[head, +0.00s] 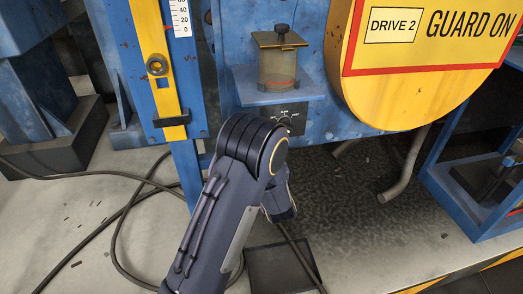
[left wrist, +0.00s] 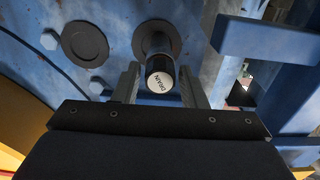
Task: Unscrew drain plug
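My left gripper (left wrist: 158,90) is open, with one finger on each side of the plug. A gap shows on both sides of the plug, wider on the right. In the head view my left arm reaches up to the machine's lower front; its fingers and the plug are hidden there. My right gripper is in neither view.
A bent grey pipe (head: 405,168) hangs below. Black cables (head: 118,230) and a dark square plate (head: 285,268) lie on the floor.

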